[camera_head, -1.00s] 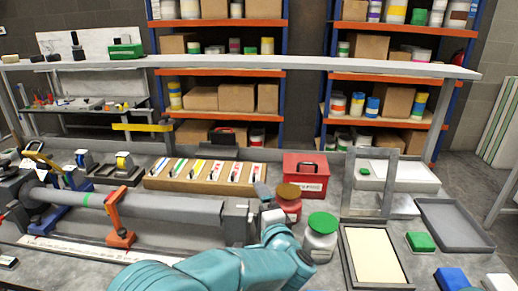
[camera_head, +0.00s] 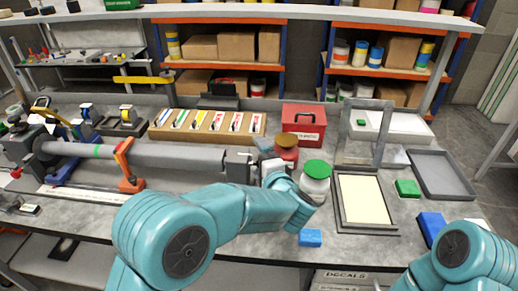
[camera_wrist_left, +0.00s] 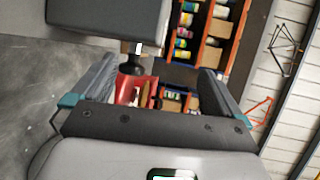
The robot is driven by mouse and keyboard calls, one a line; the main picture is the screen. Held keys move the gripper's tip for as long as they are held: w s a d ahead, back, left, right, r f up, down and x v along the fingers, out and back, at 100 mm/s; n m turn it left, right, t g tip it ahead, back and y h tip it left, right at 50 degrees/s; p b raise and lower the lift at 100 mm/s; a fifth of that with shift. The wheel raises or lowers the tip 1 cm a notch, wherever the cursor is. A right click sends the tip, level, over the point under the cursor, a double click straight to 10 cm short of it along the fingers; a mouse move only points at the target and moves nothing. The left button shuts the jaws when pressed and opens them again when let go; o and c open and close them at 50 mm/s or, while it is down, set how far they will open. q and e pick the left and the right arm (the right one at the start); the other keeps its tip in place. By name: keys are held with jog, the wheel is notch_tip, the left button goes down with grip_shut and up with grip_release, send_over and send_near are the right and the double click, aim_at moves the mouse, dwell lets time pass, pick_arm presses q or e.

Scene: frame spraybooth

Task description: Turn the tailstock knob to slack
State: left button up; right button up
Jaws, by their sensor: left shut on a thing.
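The grey tailstock block (camera_head: 238,165) stands at the right end of the long grey tube (camera_head: 175,155) on the bench. My left gripper (camera_head: 267,163) is at its right side, and my wrist hides much of the contact in the head view. In the left wrist view, the black tailstock knob (camera_wrist_left: 131,66) shows beside the block (camera_wrist_left: 105,18), between the fingers of my left gripper (camera_wrist_left: 150,85). The gripper is shut on the knob. The knob's setting cannot be read. My right arm shows at the lower right, its gripper out of view.
A green-lidded jar (camera_head: 316,180) stands close to my left wrist, with a brown-lidded red jar (camera_head: 286,149) behind. A red box (camera_head: 303,125), a framed cream panel (camera_head: 364,200), a grey tray (camera_head: 443,174) and a small blue block (camera_head: 310,238) are also on the bench.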

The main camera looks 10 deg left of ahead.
pick_arm(q)
jog(key=shift+t, duration=0.4)
jog(key=r, duration=0.2)
jog(key=d+r+p, duration=0.1)
jog(key=r, duration=0.1)
jog(key=shift+w+r, duration=0.1)
jog(key=shift+r, duration=0.25)
jog(key=shift+s+d+r+p, duration=0.25)
jog(key=shift+s+r+p, duration=0.05)
jog(key=shift+r+p, duration=0.2)
jog(key=c, duration=0.4)
jog(key=shift+o, duration=0.2)
jog(key=d+r+p, duration=0.5)
jog(key=r+p, duration=0.6)
jog(key=p, duration=0.2)
jog(key=shift+w+d+r, duration=0.15)
jog(key=shift+r, duration=0.25)
pick_arm(e)
notch_tip(320, 180, up, 16)
jog(key=shift+s, duration=0.15)
